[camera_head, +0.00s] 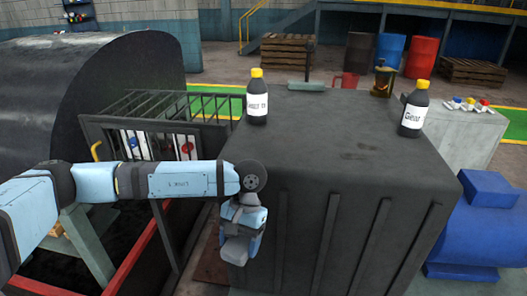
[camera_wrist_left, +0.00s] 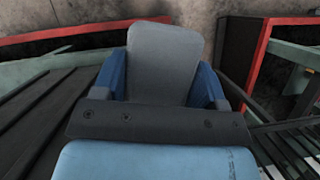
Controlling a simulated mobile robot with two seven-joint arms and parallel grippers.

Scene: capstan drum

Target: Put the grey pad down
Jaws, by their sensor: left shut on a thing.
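My left gripper (camera_head: 241,238) hangs low at the end of my light blue arm, beside the left front corner of the large black box. In the left wrist view, it is shut on the grey pad (camera_wrist_left: 163,55), a flat, round-cornered piece between its blue fingers (camera_wrist_left: 160,82). The pad is off any surface as far as I can see, with grey floor beyond it. My right gripper is not in view.
The black box (camera_head: 330,140) carries two black bottles with yellow caps (camera_head: 257,100) (camera_head: 412,108); much of its top is clear. A barred cage (camera_head: 160,110) and a big dark drum (camera_head: 90,90) stand left. A blue machine (camera_head: 485,220) stands right.

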